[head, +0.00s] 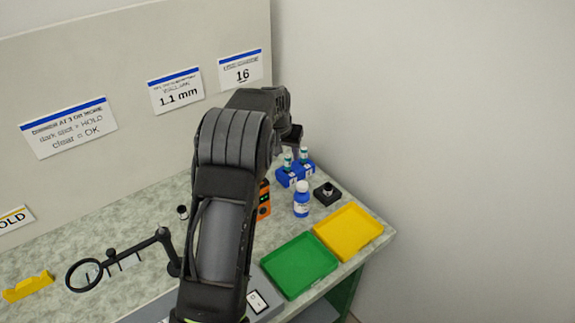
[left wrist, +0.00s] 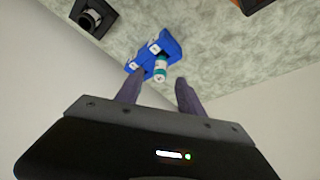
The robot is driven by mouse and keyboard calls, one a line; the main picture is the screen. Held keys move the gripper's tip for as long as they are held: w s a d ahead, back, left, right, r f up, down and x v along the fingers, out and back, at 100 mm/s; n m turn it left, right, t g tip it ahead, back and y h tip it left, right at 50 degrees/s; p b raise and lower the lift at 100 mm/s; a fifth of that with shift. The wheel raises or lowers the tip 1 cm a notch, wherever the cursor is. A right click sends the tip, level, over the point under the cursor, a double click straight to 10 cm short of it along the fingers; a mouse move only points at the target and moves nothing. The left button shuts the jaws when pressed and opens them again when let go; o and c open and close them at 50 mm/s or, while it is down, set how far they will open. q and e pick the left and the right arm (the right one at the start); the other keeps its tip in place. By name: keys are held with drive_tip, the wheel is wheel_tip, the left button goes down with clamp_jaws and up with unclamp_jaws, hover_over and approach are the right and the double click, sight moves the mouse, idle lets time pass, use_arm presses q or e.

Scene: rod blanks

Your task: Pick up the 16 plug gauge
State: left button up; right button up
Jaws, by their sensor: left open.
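Two plug gauges with teal handles stand in blue holders at the back right of the bench, a left one (head: 287,161) and a right one (head: 303,154). Their numbers are too small to read, so I cannot tell which is the 16. My left gripper (head: 292,138) is just above and behind them, partly hidden by my own arm. In the left wrist view its open fingers (left wrist: 160,90) point toward a blue holder (left wrist: 168,45), and one teal gauge (left wrist: 161,66) shows in the gap near the fingertips. I cannot tell whether they touch. My right gripper is not in view.
A blue bottle with a white cap (head: 302,200) and a black block (head: 327,194) stand close in front of the holders. A green tray (head: 298,265) and a yellow tray (head: 349,232) lie nearer. An orange device (head: 265,200) and a magnifier (head: 84,274) are to the left.

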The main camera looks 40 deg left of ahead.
sight(287, 158)
use_arm(q)
drive_tip(key=shift+w+f, duration=0.1)
drive_tip(key=shift+f, duration=0.15)
drive_tip(key=p+x, duration=0.2)
drive_tip(key=x, duration=0.1)
drive_tip(key=shift+a+f, duration=0.1)
drive_tip(key=shift+f, duration=0.15)
drive_tip(key=shift+w+f, duration=0.3)
drive_tip(key=shift+f, duration=0.2)
drive_tip(key=shift+c, duration=0.3)
clamp_jaws()
